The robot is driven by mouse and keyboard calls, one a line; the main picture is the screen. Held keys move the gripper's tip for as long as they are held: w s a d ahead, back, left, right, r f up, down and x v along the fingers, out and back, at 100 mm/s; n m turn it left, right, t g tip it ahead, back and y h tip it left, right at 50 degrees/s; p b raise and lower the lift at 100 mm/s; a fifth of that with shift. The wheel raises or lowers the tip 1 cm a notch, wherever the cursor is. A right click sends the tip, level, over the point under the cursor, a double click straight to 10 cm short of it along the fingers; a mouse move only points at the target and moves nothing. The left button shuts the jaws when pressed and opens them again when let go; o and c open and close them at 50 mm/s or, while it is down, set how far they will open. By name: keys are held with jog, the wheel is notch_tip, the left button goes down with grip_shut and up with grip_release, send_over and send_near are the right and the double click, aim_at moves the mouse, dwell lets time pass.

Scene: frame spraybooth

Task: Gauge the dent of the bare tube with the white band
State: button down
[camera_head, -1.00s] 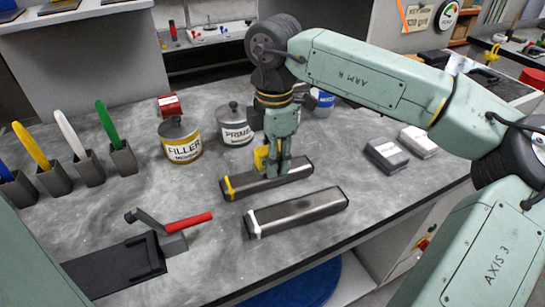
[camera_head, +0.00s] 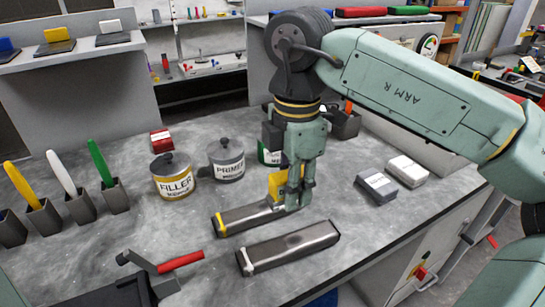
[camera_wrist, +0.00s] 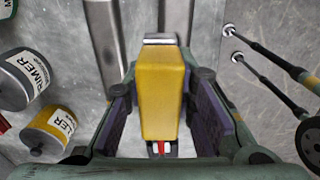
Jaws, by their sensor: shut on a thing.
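Two bare metal tubes lie side by side on the bench. The white-band tube (camera_head: 290,248) is in front, with its white band at the left end and a dark patch on its top. The yellow-band tube (camera_head: 245,219) lies behind it. My gripper (camera_head: 291,206) points down by the right part of the yellow-band tube and hides some of it. It is shut on a yellow gauge (camera_head: 277,186), which also shows between the fingers in the wrist view (camera_wrist: 161,88). Contact between gauge and tube cannot be told. No bands show in the wrist view.
Filler (camera_head: 174,177) and primer (camera_head: 227,161) cans stand behind the tubes. Holders with coloured-handled tools (camera_head: 111,185) are at left. A red-handled clamp tool (camera_head: 150,270) is at front left. Two small boxes (camera_head: 377,187) lie at right.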

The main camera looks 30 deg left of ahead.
aim_at(296, 239)
jog(key=shift+s+d+f+b, duration=0.2)
jog(key=shift+d+f+b, duration=0.25)
jog(key=shift+f, duration=0.75)
jog(key=shift+s+d+f+b, duration=0.25)
jog(key=shift+f+b, duration=0.4)
jog(key=shift+f, duration=0.5)
jog(key=shift+s+d+f+b, duration=0.15)
jog(key=shift+d+f+b, duration=0.3)
jog(key=shift+f, duration=0.75)
jog(key=shift+a, duration=0.1)
jog(key=shift+f+b, duration=0.65)
jog(key=shift+b, duration=0.4)
jog(key=c, duration=1.3)
grip_release()
notch_tip(296, 239, up, 12)
jog(key=shift+r, duration=0.1)
